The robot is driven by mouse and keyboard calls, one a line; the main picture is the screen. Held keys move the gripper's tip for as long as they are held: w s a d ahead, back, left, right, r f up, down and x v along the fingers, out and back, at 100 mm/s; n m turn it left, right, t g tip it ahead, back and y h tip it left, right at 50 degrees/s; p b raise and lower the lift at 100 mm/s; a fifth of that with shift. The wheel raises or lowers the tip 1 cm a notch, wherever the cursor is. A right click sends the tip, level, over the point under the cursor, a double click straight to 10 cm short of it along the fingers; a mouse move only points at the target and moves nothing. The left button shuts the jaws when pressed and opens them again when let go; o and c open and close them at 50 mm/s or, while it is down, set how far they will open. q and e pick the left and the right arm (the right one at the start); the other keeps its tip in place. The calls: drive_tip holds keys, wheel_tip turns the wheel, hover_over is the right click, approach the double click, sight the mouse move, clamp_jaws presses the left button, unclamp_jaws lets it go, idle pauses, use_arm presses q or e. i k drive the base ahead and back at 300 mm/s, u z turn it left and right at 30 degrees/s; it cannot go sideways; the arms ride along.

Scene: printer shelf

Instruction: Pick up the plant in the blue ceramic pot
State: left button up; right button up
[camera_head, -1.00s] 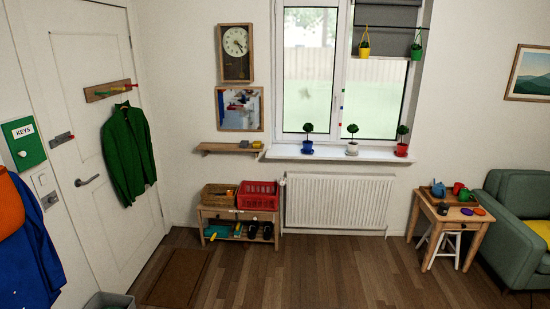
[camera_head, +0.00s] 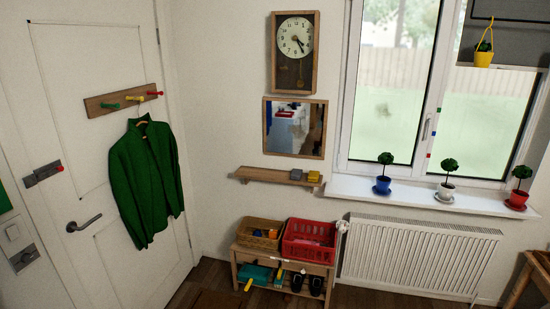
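The plant in the blue pot (camera_head: 383,184) stands upright on a blue saucer at the left end of the white windowsill (camera_head: 412,193). It has a round green crown on a thin stem. To its right on the sill stand a similar plant in a white pot (camera_head: 446,190) and one in a red pot (camera_head: 518,197). Neither of my grippers shows in the head view.
A radiator (camera_head: 420,255) is below the sill. A small wooden shelf (camera_head: 270,176) with small blocks is on the wall to the left. A wooden bench (camera_head: 238,256) below holds a wicker basket (camera_head: 257,241) and a red crate (camera_head: 303,252). A yellow pot (camera_head: 483,60) hangs at the window.

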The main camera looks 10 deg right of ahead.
sight(383, 183)
drive_tip(key=z, duration=0.15)
drive_tip(key=i, duration=2.05)
drive_tip(key=z, duration=0.3)
